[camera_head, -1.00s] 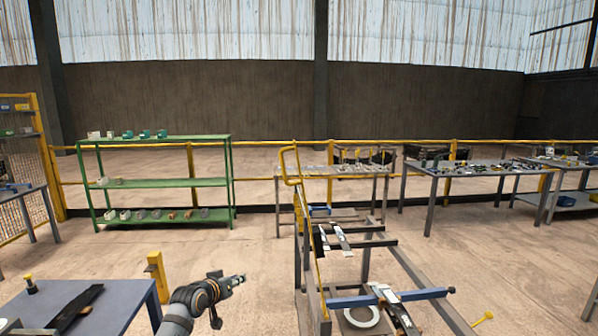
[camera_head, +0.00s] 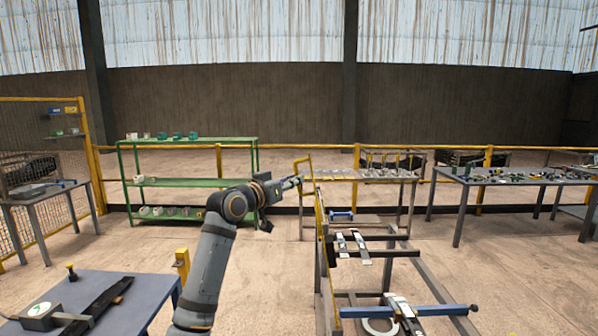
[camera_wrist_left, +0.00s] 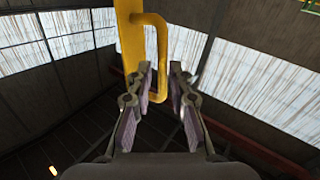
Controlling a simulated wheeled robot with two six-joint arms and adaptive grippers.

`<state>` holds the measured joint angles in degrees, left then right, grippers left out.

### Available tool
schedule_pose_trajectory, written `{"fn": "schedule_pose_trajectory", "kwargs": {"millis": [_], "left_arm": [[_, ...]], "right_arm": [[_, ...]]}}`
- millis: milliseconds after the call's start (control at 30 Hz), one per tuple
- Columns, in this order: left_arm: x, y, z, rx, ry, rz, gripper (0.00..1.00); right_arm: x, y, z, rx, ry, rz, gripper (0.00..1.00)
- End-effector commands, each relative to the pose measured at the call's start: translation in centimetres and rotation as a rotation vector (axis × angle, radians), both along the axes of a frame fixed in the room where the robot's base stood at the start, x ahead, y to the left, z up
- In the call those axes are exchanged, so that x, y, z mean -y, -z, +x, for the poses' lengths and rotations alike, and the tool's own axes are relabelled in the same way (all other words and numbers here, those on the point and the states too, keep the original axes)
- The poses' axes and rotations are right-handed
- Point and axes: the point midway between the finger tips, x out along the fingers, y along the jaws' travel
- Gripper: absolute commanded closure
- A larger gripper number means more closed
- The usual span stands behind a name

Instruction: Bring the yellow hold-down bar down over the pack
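The yellow hold-down bar (camera_head: 320,218) stands raised, nearly upright, at the left side of the spring rack, with its looped handle at the top. In the left wrist view the bar (camera_wrist_left: 132,55) and its handle loop fill the upper middle. My left gripper (camera_head: 297,182) is level with the handle in the head view. In the wrist view its fingers (camera_wrist_left: 162,80) are apart, with the lower end of the loop between them; contact cannot be told. Strips that look like the pack (camera_head: 352,246) lie on the rack's crossbars. My right gripper is out of view.
The rack's blue crossbar (camera_head: 430,310) and a pale ring (camera_head: 380,327) are at the front right. A blue-grey table (camera_head: 140,292) with a dark strip stands at the front left. A green shelf (camera_head: 188,181) and a yellow railing stand behind.

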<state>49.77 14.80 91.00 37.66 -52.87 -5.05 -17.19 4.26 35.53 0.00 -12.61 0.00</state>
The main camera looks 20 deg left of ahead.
Motion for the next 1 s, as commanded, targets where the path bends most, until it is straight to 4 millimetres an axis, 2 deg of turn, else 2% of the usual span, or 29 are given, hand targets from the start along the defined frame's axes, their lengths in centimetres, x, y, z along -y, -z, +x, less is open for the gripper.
{"fn": "schedule_pose_trajectory", "kwargs": {"millis": [33,100,267,533,667,1000], "left_arm": [[0.4,-0.4,0.8,-0.003,0.002,-0.002,0.80],[0.6,-0.3,1.8,-0.002,0.001,-0.001,0.80],[1.0,0.0,2.9,-0.002,0.000,0.001,0.80],[1.0,0.1,3.0,-0.001,-0.001,0.001,0.82],[1.0,0.1,3.0,-0.001,-0.001,0.001,0.99],[1.0,0.2,3.0,-0.002,-0.001,0.002,1.00]], "right_arm": [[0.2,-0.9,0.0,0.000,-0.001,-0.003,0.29],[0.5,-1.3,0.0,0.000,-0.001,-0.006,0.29],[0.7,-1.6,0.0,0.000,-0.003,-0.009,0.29],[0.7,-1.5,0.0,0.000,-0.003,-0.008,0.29],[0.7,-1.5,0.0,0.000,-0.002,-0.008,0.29],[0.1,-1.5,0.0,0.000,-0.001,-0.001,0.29]]}}
